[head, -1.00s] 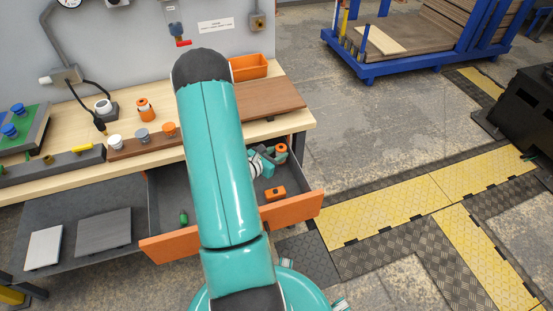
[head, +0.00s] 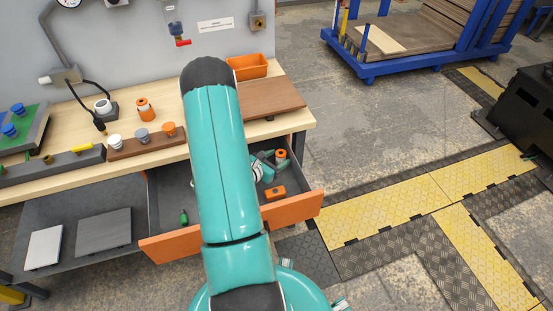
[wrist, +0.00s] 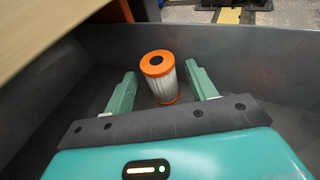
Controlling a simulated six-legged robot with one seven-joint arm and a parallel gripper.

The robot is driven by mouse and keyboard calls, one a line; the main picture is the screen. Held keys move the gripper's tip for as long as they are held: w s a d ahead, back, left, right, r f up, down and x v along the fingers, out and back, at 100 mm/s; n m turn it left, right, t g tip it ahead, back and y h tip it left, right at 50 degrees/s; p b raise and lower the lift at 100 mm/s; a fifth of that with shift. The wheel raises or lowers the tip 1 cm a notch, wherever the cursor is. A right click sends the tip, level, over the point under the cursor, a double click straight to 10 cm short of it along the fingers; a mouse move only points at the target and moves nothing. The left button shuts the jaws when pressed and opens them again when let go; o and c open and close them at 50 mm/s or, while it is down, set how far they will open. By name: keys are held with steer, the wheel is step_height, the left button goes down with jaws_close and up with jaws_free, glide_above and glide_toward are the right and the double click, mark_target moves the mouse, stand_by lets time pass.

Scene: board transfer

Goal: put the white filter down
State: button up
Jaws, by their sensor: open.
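The white filter (wrist: 164,86) has a pleated white body and orange end caps. In the wrist view it stands upright on the floor of the open drawer, between and a little beyond the fingertips. My gripper (wrist: 161,82) is open, its two green fingers apart, with a gap showing on both sides of the filter. In the head view the filter's orange top (head: 281,154) shows inside the drawer (head: 291,210) at the right, and my gripper (head: 264,164) is partly hidden behind my arm.
An orange block (head: 274,193) and a small green item (head: 183,217) lie in the drawer. The tabletop (head: 300,121) overhangs its back. A brown board (head: 272,97) and an orange bin (head: 249,66) are on the table. Grey drawer walls (wrist: 255,70) surround the gripper.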

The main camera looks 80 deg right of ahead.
steer(key=v, duration=1.2)
steer(key=shift+r, duration=0.1)
steer(key=w+a+r+m+y, duration=0.2)
steer(key=w+a+r+m, duration=0.25)
steer(key=r, duration=0.35)
steer(key=w+a+r+m+y, duration=0.1)
steer(key=w+a+r+m, duration=0.3)
steer(key=a+r, duration=0.3)
steer(key=w+a+r+m+t+y, duration=0.1)
steer(key=w+a+r+t+y, duration=0.1)
steer(key=a, duration=0.8)
steer(key=w+a+r+m+t+y, duration=0.1)
steer(key=a+r+t+y, duration=0.3)
steer(key=a+r, duration=0.5)
steer(key=w+a+r+m+t+y, duration=0.1)
steer(key=w+a+r+t+y, duration=0.2)
steer(key=a, duration=0.9)
step_height(320, 180, up, 3)
steer(key=t, duration=0.4)
steer(key=shift+w+y, duration=0.15)
steer(key=shift+y, duration=0.25)
steer(key=shift+m, duration=0.25)
steer(key=shift+c, duration=0.3)
